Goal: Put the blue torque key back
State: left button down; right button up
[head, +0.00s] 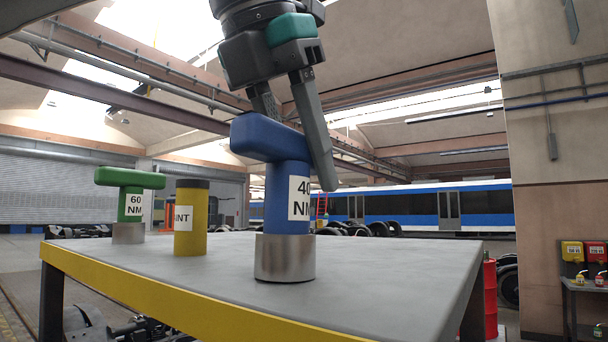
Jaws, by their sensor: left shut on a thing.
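The blue torque key (268,138) has a T-shaped handle, a label partly reading "40 NM" and a silver lower end. It is upright at the middle of the grey table (385,270). I cannot tell for sure whether its silver end touches the top. My left gripper (292,146) comes down from above and is shut on the handle. One finger passes in front of the handle and covers its right end; the other finger's tip is hidden behind it. My right gripper is out of view.
A green T-handled key (130,180) labelled "60" and a yellow cylinder (190,222) with a dark top stand to the left on the table. The table's right part is clear. A red drum (490,298) and a small side table (588,287) are beyond on the right.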

pick_arm(q)
jog(key=shift+f, duration=0.3)
jog(key=c, duration=0.9)
grip_release()
jog(key=shift+f, duration=0.1)
jog(key=o, duration=0.3)
jog(key=shift+d, duration=0.1)
jog(key=shift+o, duration=0.4)
